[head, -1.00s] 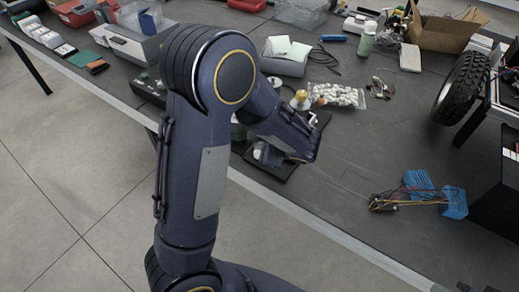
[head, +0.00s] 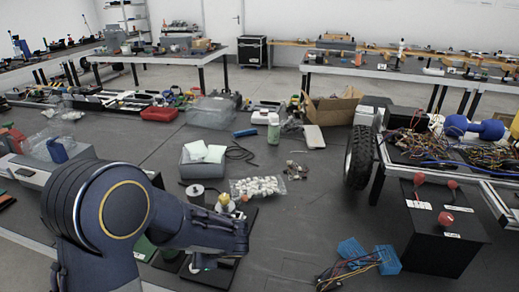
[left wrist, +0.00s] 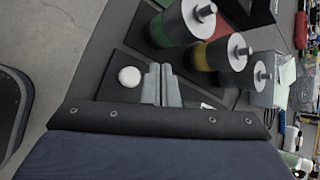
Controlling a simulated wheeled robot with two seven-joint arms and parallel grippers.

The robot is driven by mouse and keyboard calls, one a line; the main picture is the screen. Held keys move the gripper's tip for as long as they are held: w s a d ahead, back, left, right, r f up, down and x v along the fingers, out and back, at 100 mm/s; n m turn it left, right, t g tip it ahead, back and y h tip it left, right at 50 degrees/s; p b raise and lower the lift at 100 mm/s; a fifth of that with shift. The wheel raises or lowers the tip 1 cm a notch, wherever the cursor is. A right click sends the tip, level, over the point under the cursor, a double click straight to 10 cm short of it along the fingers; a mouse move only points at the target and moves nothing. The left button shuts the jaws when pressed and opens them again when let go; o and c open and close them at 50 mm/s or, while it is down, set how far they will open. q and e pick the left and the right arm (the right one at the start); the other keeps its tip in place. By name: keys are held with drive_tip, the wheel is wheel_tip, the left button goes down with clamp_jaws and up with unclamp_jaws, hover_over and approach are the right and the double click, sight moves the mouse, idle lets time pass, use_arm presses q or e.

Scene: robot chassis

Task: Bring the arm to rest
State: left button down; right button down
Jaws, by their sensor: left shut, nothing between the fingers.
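My left arm comes in at the lower left of the head view, bent at a large dark blue joint, with its forearm reaching right over the table (head: 300,225). In the left wrist view my left gripper (left wrist: 161,84) shows two grey fingers side by side, shut and empty. They are above a black board (left wrist: 110,60) that bears a white round knob (left wrist: 129,76). Cylinders with metal tops, one green (left wrist: 178,22), one yellow-banded (left wrist: 222,52), stand just beyond the fingers. In the head view the forearm mostly hides the gripper. My right gripper is not in view.
A grey bin (head: 203,160), a bag of white pieces (head: 258,188) and a green bottle (head: 273,129) lie beyond the arm. Blue blocks with wires (head: 365,258), a black wheel (head: 359,158) and a black box with red buttons (head: 443,235) stand to the right. The table's middle is fairly clear.

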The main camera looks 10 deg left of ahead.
use_arm(q)
drive_tip(key=s+a+r+n+g+h, duration=0.1)
drive_tip(key=s+r+n+h, duration=0.1)
drive_tip(key=s+n+h, duration=0.3)
drive_tip(key=s+r+n+g+h, duration=0.1)
drive_tip(key=s+r+n, duration=0.15)
drive_tip(key=s, duration=0.55)
drive_tip(key=s+d+r+n+t+h, duration=0.4)
drive_tip(key=s+d+r+n+h, duration=0.1)
drive_tip(key=s+d+n+h, duration=0.1)
drive_tip(key=shift+s+d+r+n, duration=0.3)
drive_tip(key=shift+s+d+n, duration=0.3)
drive_tip(key=shift+s+n, duration=0.55)
drive_tip(key=shift+s+m, duration=0.2)
drive_tip(key=shift+m, duration=0.1)
idle(0.3)
